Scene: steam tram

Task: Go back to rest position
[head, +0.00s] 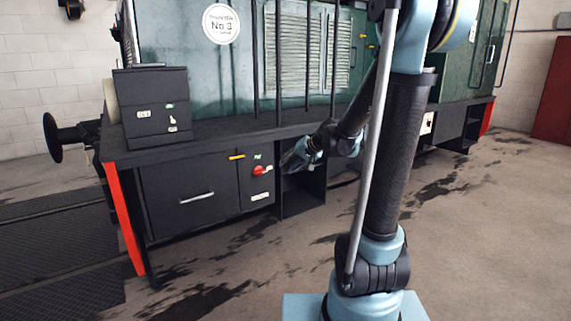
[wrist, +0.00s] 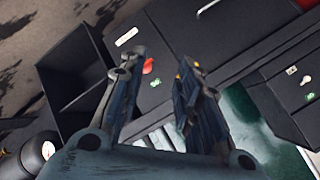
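My gripper (wrist: 160,72) is open and empty in the wrist view, its two dark fingers apart with nothing between them. In the head view my gripper (head: 290,160) is small and partly dark against the tram, just right of the red knob (head: 259,171) on the dark lower cabinet (head: 190,197). The red knob also shows in the wrist view (wrist: 148,66), beyond the left fingertip. I cannot tell from these views how far the fingers are from the cabinet front. My own arm crosses the head view and hides part of the tram.
The green steam tram (head: 205,75) fills the back. A dark box (head: 153,106) stands on its running board. An open compartment (head: 301,194) lies right of the knob. A buffer (head: 53,138) sticks out at left. The stained floor (head: 480,230) is free at right.

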